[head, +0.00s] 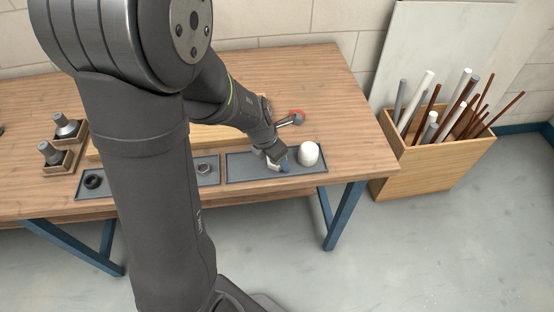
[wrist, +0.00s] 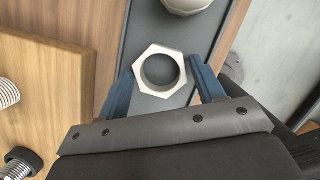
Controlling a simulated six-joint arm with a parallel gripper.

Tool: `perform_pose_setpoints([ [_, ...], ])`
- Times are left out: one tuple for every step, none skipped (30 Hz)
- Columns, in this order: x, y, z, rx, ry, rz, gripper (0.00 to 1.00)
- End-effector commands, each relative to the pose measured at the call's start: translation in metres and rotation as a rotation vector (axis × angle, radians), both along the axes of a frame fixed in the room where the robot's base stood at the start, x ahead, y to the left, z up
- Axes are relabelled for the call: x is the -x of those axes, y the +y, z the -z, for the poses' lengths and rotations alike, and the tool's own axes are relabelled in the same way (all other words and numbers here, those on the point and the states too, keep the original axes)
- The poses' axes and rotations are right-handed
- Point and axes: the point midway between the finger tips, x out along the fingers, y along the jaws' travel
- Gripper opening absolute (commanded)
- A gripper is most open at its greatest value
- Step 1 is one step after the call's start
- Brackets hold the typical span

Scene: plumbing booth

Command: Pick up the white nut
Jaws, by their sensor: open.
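The white nut (wrist: 178,72) is a hexagonal ring with a round hole. It lies flat on the dark grey tray (wrist: 137,40) in the wrist view. My gripper (wrist: 161,80) is open, with one blue finger at the left of the nut and the other at its right. I cannot tell whether either finger touches it. In the head view my gripper (head: 279,166) is low over the right tray (head: 250,176), and it mostly hides the nut.
A white rounded piece (head: 308,154) stands on the same tray, close to the right of my gripper. A grey metal nut (head: 204,169) lies on the tray to the left. A wooden board lies behind the trays. A wooden crate (head: 420,172) of pipes stands right of the table.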

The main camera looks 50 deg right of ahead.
Motion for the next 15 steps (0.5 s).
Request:
perform_pose_setpoints([
  [0.0000,-0.0004,0.0005,0.000,0.000,0.000,0.62],
  [0.0000,-0.0005,0.0005,0.001,-0.001,0.000,0.62],
  [0.0000,-0.0004,0.0004,0.001,-0.001,0.000,0.62],
  [0.0000,-0.0004,0.0003,0.001,-0.001,0.000,0.62],
  [0.0000,-0.0004,0.0003,0.001,-0.001,0.000,0.62],
  [0.0000,-0.0004,0.0002,0.001,-0.001,0.000,0.62],
  [0.0000,-0.0004,0.0002,0.001,-0.001,0.000,0.58],
  [0.0000,-0.0003,0.0002,0.001,0.000,0.000,0.52],
  [0.0000,-0.0003,0.0001,0.001,0.000,0.000,0.44],
  [0.0000,-0.0003,0.0001,0.001,0.000,0.000,0.38],
  [-0.0001,-0.0003,0.0001,0.001,0.000,0.000,0.32],
  [-0.0001,-0.0003,0.0001,0.001,0.000,0.000,0.28],
  [-0.0001,-0.0004,0.0000,0.001,0.000,0.000,0.28],
  [-0.0001,-0.0003,0.0000,0.001,0.000,0.000,0.28],
  [-0.0001,-0.0003,0.0000,0.001,0.000,0.000,0.28],
])
